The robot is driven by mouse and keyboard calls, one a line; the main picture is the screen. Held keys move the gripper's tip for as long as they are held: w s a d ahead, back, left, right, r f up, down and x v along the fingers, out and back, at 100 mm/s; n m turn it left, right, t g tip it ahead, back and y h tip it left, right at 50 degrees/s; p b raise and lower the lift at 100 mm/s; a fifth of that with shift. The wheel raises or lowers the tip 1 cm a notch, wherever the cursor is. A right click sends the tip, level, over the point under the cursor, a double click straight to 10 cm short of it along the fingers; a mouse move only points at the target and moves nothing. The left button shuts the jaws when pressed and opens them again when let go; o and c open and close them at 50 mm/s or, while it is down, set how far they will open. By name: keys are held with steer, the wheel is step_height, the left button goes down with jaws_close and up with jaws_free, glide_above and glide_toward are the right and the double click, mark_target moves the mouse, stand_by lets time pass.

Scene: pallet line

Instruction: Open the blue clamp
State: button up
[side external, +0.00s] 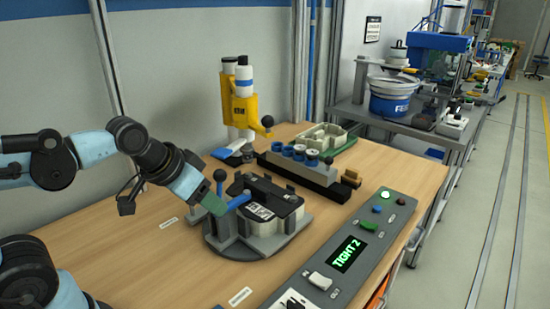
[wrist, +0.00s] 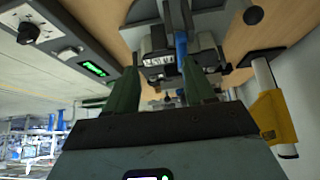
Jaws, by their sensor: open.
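The blue clamp (side external: 238,201) is a short blue lever on a grey round fixture (side external: 232,245), beside a black-and-white part (side external: 272,204). In the wrist view the blue clamp (wrist: 181,44) shows as a blue bar just beyond the tip of the right finger. My gripper (side external: 219,207) is at the clamp's near end in the side view. In the wrist view my gripper (wrist: 160,68) has its two green fingers apart, with nothing clearly held between them. Whether a finger touches the lever cannot be told.
A control panel (side external: 318,285) with a green display reading "TIGHT 2" lies to the right. A yellow tool (side external: 243,106) and a black block with several blue-and-white cylinders (side external: 300,172) stand behind.

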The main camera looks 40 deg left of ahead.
mark_target(229, 156)
steer(key=shift+a+f, duration=0.1)
steer(key=shift+f, duration=0.15)
steer(key=shift+c, duration=1.2)
steer(key=shift+w+a+r, duration=0.1)
steer(key=shift+a+r, duration=0.1)
steer(key=shift+r, duration=0.05)
steer(key=shift+c, duration=1.2)
steer(key=r, duration=0.1)
steer(key=w+a+r+m+y, duration=0.1)
steer(key=a+r+m, duration=0.1)
steer(key=shift+w+r+g, duration=0.2)
steer(key=shift+w+g, duration=0.05)
steer(key=shift+g, duration=0.15)
steer(key=c, duration=0.5)
steer(key=w+r+m+g, duration=0.1)
steer(key=r, duration=0.1)
steer(key=w+r+m+g, duration=0.1)
steer(key=w+r+m, duration=0.1)
steer(key=shift+a, duration=0.15)
jaws_close()
steer(key=w+a+r+m+g+h, duration=0.2)
steer(key=w+r+m+g, duration=0.5)
steer(key=m, duration=0.4)
steer(key=shift+w+x, duration=0.15)
steer(key=shift+x, duration=2.55)
steer(key=shift+w+x, duration=0.2)
steer(key=shift+x, duration=2.5)
